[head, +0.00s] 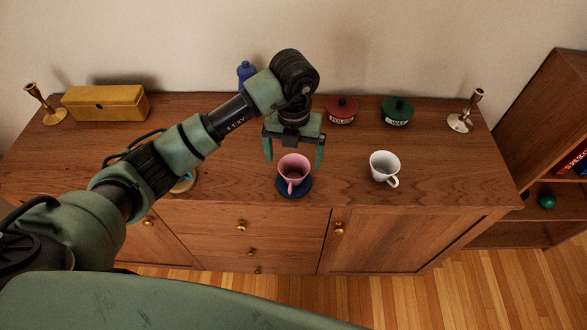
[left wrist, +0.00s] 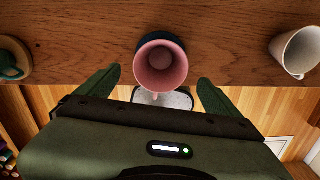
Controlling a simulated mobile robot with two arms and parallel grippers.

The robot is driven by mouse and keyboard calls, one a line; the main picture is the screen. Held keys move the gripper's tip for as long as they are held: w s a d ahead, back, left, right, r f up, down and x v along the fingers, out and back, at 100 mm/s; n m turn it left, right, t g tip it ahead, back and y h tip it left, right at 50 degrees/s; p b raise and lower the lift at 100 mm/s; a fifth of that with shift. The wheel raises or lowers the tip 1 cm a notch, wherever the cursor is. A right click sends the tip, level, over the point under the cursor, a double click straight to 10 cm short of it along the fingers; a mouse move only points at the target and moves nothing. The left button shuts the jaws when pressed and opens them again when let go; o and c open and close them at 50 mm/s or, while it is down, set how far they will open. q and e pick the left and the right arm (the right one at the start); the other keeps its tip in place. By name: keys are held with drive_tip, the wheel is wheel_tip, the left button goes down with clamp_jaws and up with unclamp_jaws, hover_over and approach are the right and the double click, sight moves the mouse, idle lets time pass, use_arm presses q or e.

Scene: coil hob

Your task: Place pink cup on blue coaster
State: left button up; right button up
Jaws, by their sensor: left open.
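The pink cup (head: 293,166) stands upright on the blue coaster (head: 302,189) near the front edge of the cabinet top, its handle toward the front. In the left wrist view the pink cup (left wrist: 161,68) shows from above, with a dark arc of the coaster (left wrist: 151,38) beside it. My left gripper (head: 293,161) is open, with its fingers apart on either side of the cup and a little above or behind it. In the left wrist view the fingers (left wrist: 159,88) show clear gaps to the cup. My right gripper is not in view.
A white cup (head: 384,167) stands to the right. A teal item on a wooden coaster (left wrist: 14,62) is at left, mostly hidden by my arm in the head view. Red (head: 342,110) and green (head: 397,110) pots, a candlestick (head: 465,112) and a yellow box (head: 105,103) stand farther back.

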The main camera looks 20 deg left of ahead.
use_arm(q)
wheel_tip(320, 180, up, 6)
drive_tip(key=shift+f, duration=0.1)
idle(0.5)
